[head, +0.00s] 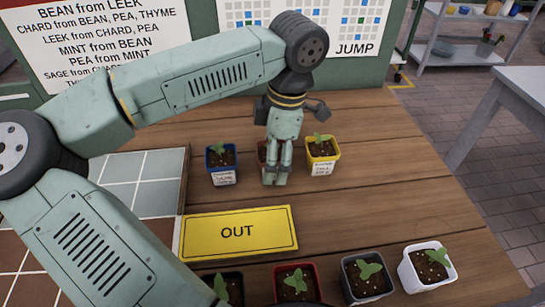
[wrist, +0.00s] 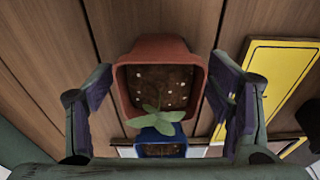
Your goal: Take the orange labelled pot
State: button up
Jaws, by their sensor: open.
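A terracotta-orange pot (wrist: 162,46) with dark soil and a green seedling is in the upper middle of the wrist view. In the head view the pot (head: 262,152) is mostly hidden behind my gripper (head: 276,172). I see no label on it. My gripper, also in the wrist view (wrist: 160,88), is open, with one finger to each side of the pot. Gaps show between the fingers and the pot in the wrist view.
A blue pot (head: 221,174) stands left of my gripper and a yellow pot (head: 322,165) close on its right. A yellow OUT mat (head: 240,247) lies nearer. Red (head: 297,300), grey (head: 364,294) and white (head: 409,268) pots line the near side. Planks on the right are clear.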

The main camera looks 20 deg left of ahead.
jog(key=shift+c, duration=0.5)
jog(key=c, duration=1.5)
